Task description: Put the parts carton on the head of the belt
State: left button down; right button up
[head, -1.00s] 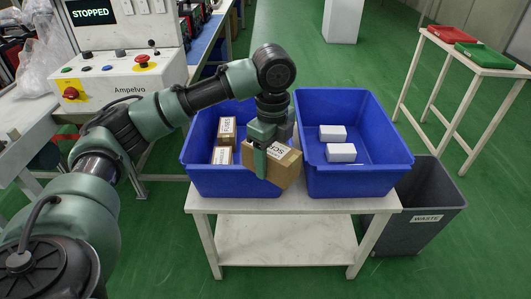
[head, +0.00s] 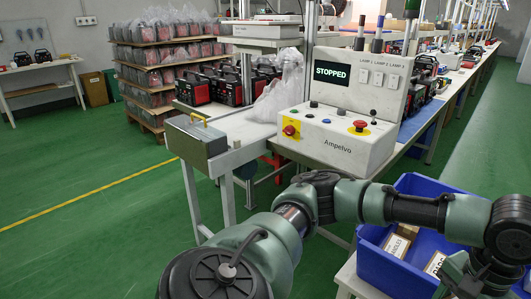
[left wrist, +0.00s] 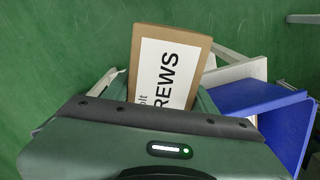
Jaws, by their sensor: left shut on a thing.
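My left gripper (head: 475,282) is at the lower right edge of the head view, beside the blue bin. In the left wrist view my left gripper (left wrist: 165,95) is shut on a brown carton (left wrist: 203,42) with a white label ending in "REWS". The held carton cannot be made out in the head view. The near end of the belt line, a pale flat surface (head: 236,128), is at the centre left, left of the control panel. My right gripper is not in view.
The control box (head: 335,142) reads STOPPED and stands right of the belt end. A grey case (head: 197,138) with a yellow handle is at the belt's near corner. A clear plastic bag (head: 283,85) and red-black machines (head: 195,90) lie beyond. The blue bin (head: 375,268) holds other cartons.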

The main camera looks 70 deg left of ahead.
aim_at(227, 132)
jog(key=j+u, duration=0.1)
jog(key=u, duration=0.85)
jog(key=j+u, duration=0.1)
jog(key=u, duration=0.4)
jog(key=i+u, duration=0.1)
jog(key=u, duration=0.4)
